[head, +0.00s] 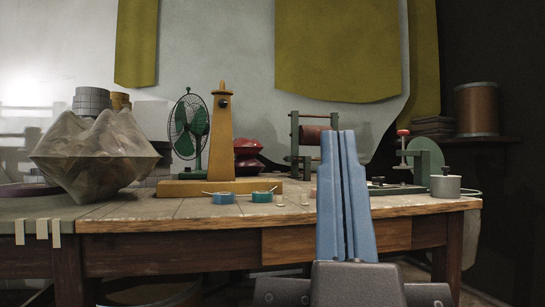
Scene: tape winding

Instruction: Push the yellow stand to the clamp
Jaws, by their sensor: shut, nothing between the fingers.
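The yellow stand (221,140) is a tall tapered post on a flat wooden base, upright on the table left of the middle. My gripper (342,136) has two blue fingers pointing up, shut together with nothing between them. It shows in front of the table's right half, to the right of the stand and apart from it. A red-knobbed device (403,150) at the table's right looks like the clamp, but I cannot tell for sure. My fingers hide part of the table between the stand and this device.
Two blue-green tape rolls (223,198) lie before the stand. A green fan (188,130) and red object (247,156) stand behind it. A frame with a reel (311,135) is behind my fingers. A faceted grey lump (95,150) is left; a metal pot (445,186) is right.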

